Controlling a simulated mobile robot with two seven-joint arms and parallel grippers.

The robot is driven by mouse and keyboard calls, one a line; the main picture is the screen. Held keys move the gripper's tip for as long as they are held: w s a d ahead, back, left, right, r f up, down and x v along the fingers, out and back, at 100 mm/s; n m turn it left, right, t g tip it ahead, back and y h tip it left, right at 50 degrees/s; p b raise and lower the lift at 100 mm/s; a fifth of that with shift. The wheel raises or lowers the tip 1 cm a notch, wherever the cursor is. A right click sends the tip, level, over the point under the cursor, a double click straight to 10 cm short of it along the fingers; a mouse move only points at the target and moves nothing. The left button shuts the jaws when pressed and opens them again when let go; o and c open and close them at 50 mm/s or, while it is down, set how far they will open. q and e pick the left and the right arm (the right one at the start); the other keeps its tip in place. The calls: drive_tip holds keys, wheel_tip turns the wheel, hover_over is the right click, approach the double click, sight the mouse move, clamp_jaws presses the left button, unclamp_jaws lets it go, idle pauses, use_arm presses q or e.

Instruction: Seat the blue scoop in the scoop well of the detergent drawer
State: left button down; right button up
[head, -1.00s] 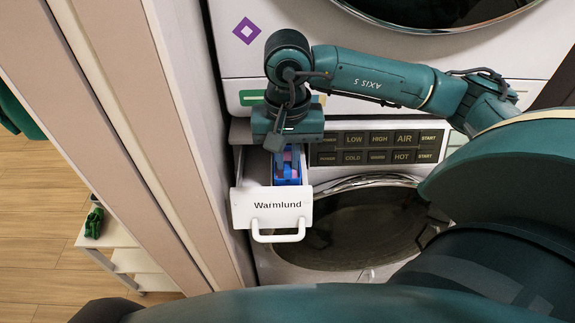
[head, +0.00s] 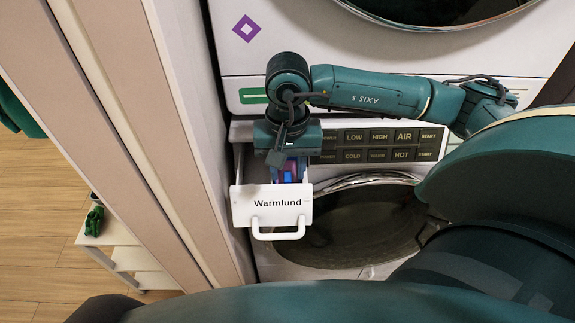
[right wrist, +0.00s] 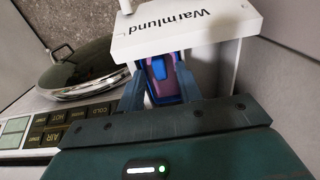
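The white detergent drawer (head: 240,205), with "Warmlund" on its front, is pulled out of the lower machine. It also shows in the right wrist view (right wrist: 225,65). My right gripper (head: 289,180) points down into the drawer. In the right wrist view its two fingers lie on either side of the blue scoop (right wrist: 158,70) and appear shut on it. The scoop (head: 289,170) is blue with purple-pink parts and sits between the drawer walls, behind the front panel. The scoop well and the scoop's underside are hidden, so I cannot tell whether it touches the drawer floor. My left gripper is out of view.
A button panel (head: 378,146) is right of the drawer, above the round door (head: 365,225). The upper machine (head: 290,25) stands above. A tall panel (head: 180,120) is close on the left. A white shelf (head: 118,238) with a green object (head: 94,221) is at lower left.

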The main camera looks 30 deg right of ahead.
wheel_tip(320, 180, up, 12)
drive_tip(key=b, duration=0.1)
drive_tip(key=shift+r, duration=0.15)
idle(0.4)
idle(0.4)
